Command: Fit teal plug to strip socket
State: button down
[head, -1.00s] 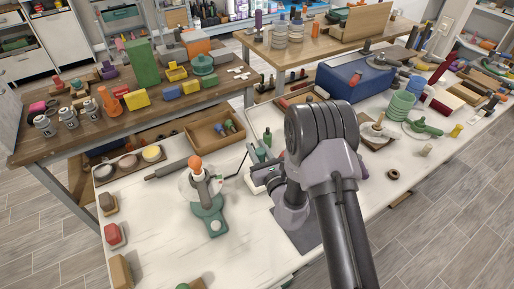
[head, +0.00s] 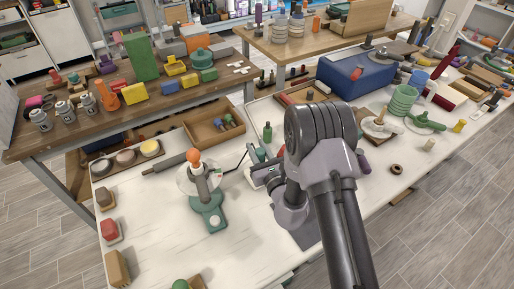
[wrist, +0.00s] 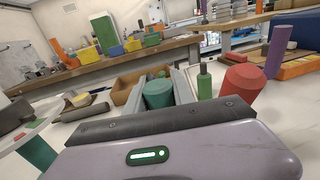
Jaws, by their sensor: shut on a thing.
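My gripper (wrist: 160,90) is shut on the teal plug (wrist: 158,94), a short rounded cylinder held between the two grey fingers in the wrist view. In the head view my gripper (head: 262,166) is low over the white bench, partly behind my own wrist, with a bit of teal (head: 261,154) showing at its fingers. A dark cord (head: 240,163) runs beside it on the left. I cannot make out the strip socket in either view; my arm covers part of the bench there.
A wooden tray (head: 205,137) lies behind. A green stand with an orange knob (head: 209,215) is left.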

jog(key=shift+f+b, duration=0.5)
jog(key=shift+f, duration=0.2)
jog(key=shift+f, duration=0.1)
jog(key=c, duration=1)
grip_release()
